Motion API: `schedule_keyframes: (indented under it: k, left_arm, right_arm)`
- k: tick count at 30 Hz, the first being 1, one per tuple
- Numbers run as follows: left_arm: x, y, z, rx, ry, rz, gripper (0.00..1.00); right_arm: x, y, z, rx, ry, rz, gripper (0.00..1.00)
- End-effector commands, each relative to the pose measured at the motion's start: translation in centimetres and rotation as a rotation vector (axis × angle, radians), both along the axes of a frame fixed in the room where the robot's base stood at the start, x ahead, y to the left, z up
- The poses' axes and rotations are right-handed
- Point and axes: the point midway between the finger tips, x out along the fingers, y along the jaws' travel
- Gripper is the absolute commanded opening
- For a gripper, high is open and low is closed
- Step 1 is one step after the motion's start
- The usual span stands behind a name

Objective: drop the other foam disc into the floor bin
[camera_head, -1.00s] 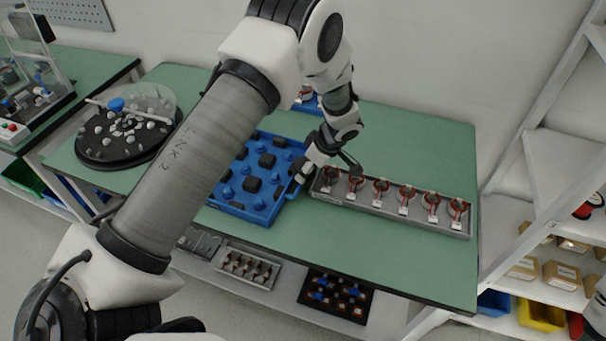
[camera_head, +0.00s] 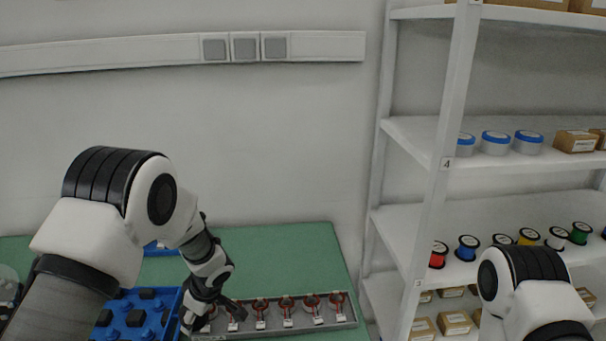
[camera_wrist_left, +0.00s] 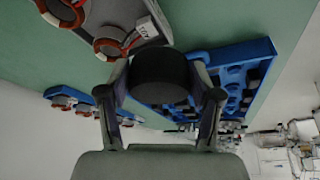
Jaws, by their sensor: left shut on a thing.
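A black foam disc (camera_wrist_left: 160,72) sits between the fingers of my left gripper (camera_wrist_left: 160,95) in the left wrist view, and the gripper is shut on it. In the head view my left gripper (camera_head: 208,312) is low in the picture, between the blue tray (camera_head: 172,300) and the left end of the grey stator tray (camera_head: 352,318). The disc cannot be made out there. The wrist view also shows part of the blue tray (camera_wrist_left: 262,48) beyond the disc. No floor bin shows in the present frames. My right gripper is out of view; only part of my right arm shows at lower right.
The grey tray holds several copper-wound stators (camera_head: 287,306) on the green table (camera_head: 285,250). A white shelf rack (camera_head: 430,215) stands to the right with spools (camera_head: 467,247), blue-lidded jars (camera_head: 496,142) and cartons (camera_head: 455,322). The green table is bare behind the grey tray.

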Motion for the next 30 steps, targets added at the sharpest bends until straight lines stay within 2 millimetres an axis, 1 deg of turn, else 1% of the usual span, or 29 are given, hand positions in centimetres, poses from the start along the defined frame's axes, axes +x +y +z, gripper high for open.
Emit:
schedule_keyframes:
  k: [1, 2, 3, 5, 6, 9, 12, 15, 23, 30]
  left_arm:
    - [0.1, -0.8, 0.9, 0.003, -0.005, -0.138, 0.46]
    - [0.1, -1.4, 1.5, 0.006, -0.008, -0.24, 0.46]
    - [0.0, -2.3, 2.2, 0.008, -0.01, -0.383, 0.46]
    - [-0.5, -3.8, 3.1, 0.013, -0.007, -0.601, 0.46]
    - [-1.0, -4.9, 3.7, 0.015, -0.004, -0.742, 0.46]
    - [-2.6, -7.3, 4.8, 0.015, 0.005, -1.031, 0.46]
    - [-3.9, -8.7, 5.4, 0.011, 0.011, -1.203, 0.46]
    - [-4.4, -9.2, 5.5, 0.008, 0.012, -1.262, 0.46]
    - [-4.6, -9.2, 5.5, 0.006, 0.013, -1.261, 0.46]
    - [-7.5, -9.3, 5.5, 0.0, 0.013, -1.257, 0.46]
  right_arm:
    - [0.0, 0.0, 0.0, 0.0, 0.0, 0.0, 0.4]
    - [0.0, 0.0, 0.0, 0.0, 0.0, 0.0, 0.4]
    - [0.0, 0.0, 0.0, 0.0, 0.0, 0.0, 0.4]
    - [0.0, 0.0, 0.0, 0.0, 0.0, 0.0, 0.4]
    - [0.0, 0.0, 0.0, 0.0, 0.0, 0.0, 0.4]
    - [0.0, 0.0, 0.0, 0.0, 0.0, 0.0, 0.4]
    - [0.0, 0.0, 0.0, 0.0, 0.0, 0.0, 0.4]
    - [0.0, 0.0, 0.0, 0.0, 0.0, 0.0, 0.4]
    - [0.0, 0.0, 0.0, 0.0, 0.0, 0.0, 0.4]
    - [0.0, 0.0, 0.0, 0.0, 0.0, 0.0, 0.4]
